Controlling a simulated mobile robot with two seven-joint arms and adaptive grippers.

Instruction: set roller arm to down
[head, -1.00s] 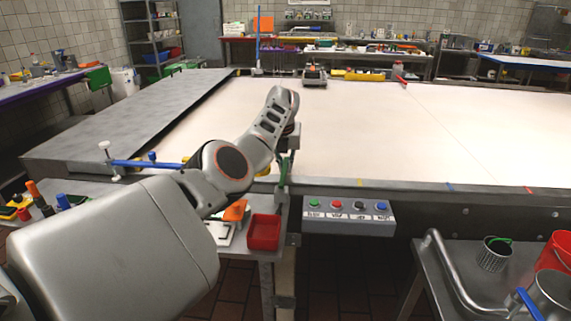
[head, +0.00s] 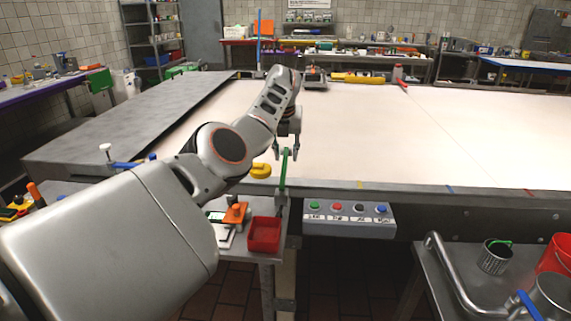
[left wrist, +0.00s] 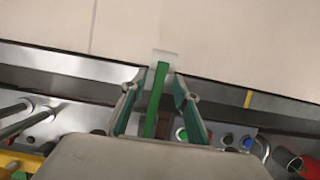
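A green upright bar (head: 283,172), which may be the roller arm, stands at the near edge of the pale belt table. In the left wrist view the green bar (left wrist: 155,100) lies between my two fingers. My left gripper (head: 286,154) is open, pointing down at the bar's upper end; its fingertips also show in the left wrist view (left wrist: 157,90). There is a gap on both sides of the bar, and I cannot see clear contact. My right gripper is not in view.
A button box (head: 348,219) hangs on the front, right of the bar. A red tray (head: 264,235) and orange block (head: 236,213) sit on the side shelf. A yellow piece (head: 261,171) lies left of the bar. The belt (head: 400,130) beyond is clear.

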